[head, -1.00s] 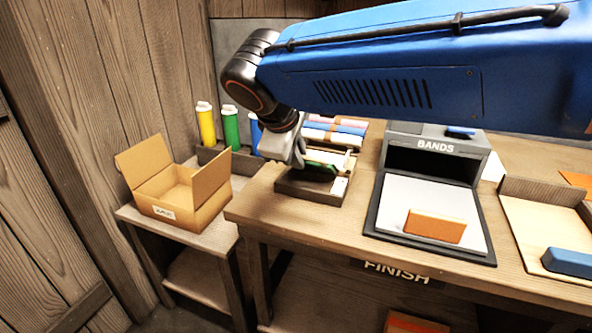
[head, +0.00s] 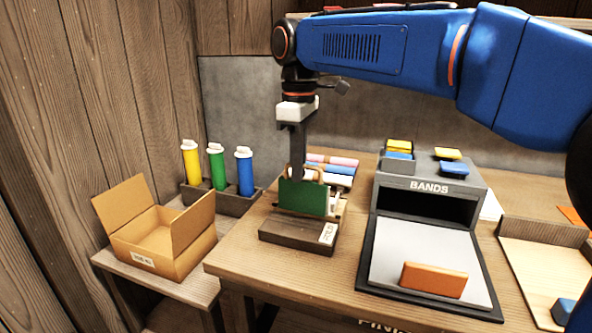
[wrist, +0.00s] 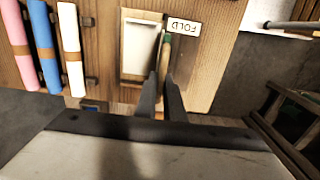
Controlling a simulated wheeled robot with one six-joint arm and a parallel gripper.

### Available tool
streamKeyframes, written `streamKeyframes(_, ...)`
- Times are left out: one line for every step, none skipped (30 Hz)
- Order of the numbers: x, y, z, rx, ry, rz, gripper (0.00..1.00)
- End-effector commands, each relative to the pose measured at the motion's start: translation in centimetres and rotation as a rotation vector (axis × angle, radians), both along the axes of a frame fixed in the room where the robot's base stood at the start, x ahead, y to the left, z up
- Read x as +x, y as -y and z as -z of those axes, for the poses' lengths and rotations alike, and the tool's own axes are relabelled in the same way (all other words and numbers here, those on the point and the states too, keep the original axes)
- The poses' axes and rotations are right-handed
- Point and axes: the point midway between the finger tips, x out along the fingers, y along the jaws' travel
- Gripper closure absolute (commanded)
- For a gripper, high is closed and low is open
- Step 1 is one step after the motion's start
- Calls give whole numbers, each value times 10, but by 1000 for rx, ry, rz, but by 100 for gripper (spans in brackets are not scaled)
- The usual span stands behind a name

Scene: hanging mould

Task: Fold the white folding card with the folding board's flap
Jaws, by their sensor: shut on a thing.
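The folding board's base (head: 285,234) sits near the left end of the bench, with a white label on it. Its green flap (head: 303,197) stands roughly upright. My gripper (head: 297,175) points down and is shut on the flap's upper edge. In the wrist view the flap (wrist: 167,42) is seen nearly edge-on between my fingers (wrist: 163,85). The white folding card (wrist: 141,46) lies on the board beside the flap, opposite the FOLD label (wrist: 184,27). In the head view the flap hides most of the card.
Coloured rolls (head: 332,172) lie behind the board. The BANDS box (head: 428,187) stands to its right, with an orange block (head: 434,279) on the pale plate before it. An open cardboard box (head: 160,235) and several bottles (head: 217,168) are on the left.

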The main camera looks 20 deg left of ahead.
Motion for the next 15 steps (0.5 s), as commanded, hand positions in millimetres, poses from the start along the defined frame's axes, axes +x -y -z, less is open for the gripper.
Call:
streamKeyframes(6, 2, 2, -6, -2, 2, 100)
streamKeyframes(9, 2, 2, -6, -2, 1, 100)
streamKeyframes(13, 2, 3, -6, -2, 1, 100)
streamKeyframes(16, 3, 3, -6, -2, 1, 100)
streamKeyframes(19, 3, 3, -6, -1, 1, 100)
streamKeyframes(23, 3, 4, -6, -1, 2, 100)
streamKeyframes(27, 4, 5, -6, -1, 2, 100)
streamKeyframes(30, 4, 5, -6, -1, 2, 100)
streamKeyframes(33, 4, 7, -7, -2, 2, 100)
streamKeyframes(36, 4, 7, -7, -2, 1, 100)
streamKeyframes(38, 4, 8, -7, -2, 1, 100)
streamKeyframes(41, 5, 9, -7, -1, 1, 100)
streamKeyframes(43, 5, 10, -6, 0, 1, 100)
streamKeyframes(46, 5, 11, -7, -1, 1, 100)
streamKeyframes(48, 5, 12, -7, -1, 1, 100)
